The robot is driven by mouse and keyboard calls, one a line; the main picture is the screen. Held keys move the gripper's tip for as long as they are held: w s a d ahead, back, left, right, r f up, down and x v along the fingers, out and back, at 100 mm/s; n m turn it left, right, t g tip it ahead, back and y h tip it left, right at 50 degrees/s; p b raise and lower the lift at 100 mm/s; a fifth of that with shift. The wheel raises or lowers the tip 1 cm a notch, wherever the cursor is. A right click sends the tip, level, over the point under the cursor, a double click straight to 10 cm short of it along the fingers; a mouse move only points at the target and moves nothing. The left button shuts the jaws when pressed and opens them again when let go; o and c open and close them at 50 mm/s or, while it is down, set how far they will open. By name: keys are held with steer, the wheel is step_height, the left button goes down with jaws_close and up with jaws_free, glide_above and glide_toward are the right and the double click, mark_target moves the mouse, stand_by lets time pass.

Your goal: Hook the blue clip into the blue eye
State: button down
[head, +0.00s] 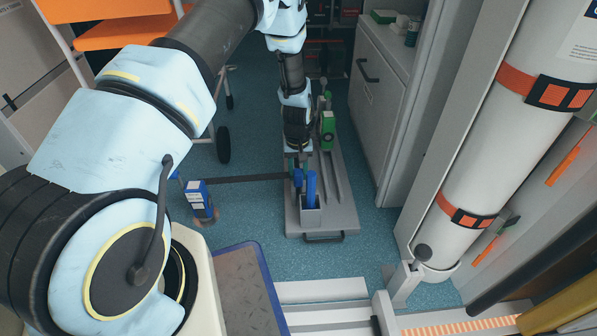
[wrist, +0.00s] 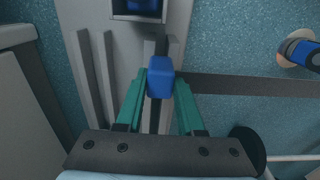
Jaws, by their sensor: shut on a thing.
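My gripper (wrist: 160,90) has its green fingers shut on the blue clip (wrist: 160,78), at the end of a dark strap (wrist: 250,86). In the head view the blue clip (head: 297,178) shows just in front of my wrist, and the fingers are mostly hidden. The blue eye (head: 311,187) stands upright in a grey box (head: 311,216), just right of the clip and nearer the head camera. In the wrist view the box (wrist: 116,10) is at the top edge, with only part of the blue eye (wrist: 143,4) showing. The clip appears apart from the eye.
The strap runs left to a blue and white unit (head: 200,200) on the floor. The box sits on a grey railed plate (head: 345,205). A green upright part (head: 327,130) stands close beside my wrist. A grey cabinet (head: 378,95) is on the right, and a ramp plate (head: 247,285) is in front.

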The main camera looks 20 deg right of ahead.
steer(key=shift+c, duration=2.2)
jaws_free()
